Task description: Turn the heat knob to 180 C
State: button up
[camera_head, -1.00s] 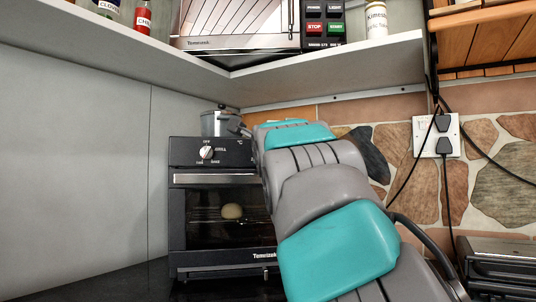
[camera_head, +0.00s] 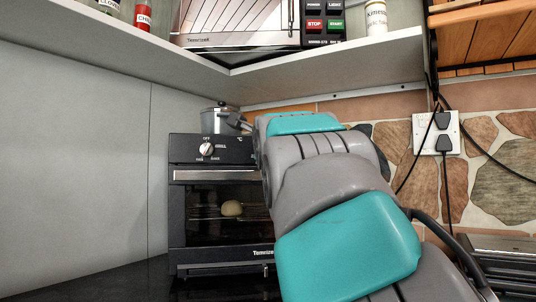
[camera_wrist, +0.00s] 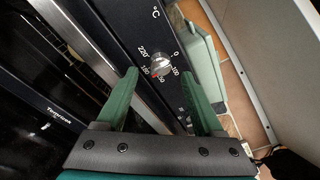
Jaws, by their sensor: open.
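The heat knob (camera_wrist: 160,62) is a small silver knob on the black oven panel, under a °C mark in the wrist view. Numbers from 0 to 220 ring it. A small red mark shows at its edge near 180 and 150; I cannot tell exactly where it points. My gripper (camera_wrist: 162,76) is open, its two green fingers on either side of the knob in this view, with no visible contact. The black oven (camera_head: 221,256) stands in the corner in the head view. There my arm hides the heat knob and the gripper.
A second oven knob (camera_head: 206,149), marked OFF, GRILL and BAKE, is at the panel's left. A metal pot (camera_head: 215,122) stands on the oven. A shelf (camera_head: 330,65) runs above. A round pale item (camera_head: 231,208) is inside the oven. Wall plugs (camera_head: 443,132) are at right.

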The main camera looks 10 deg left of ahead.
jog(key=shift+b+v, duration=0.35)
jog(key=shift+v, duration=2.3)
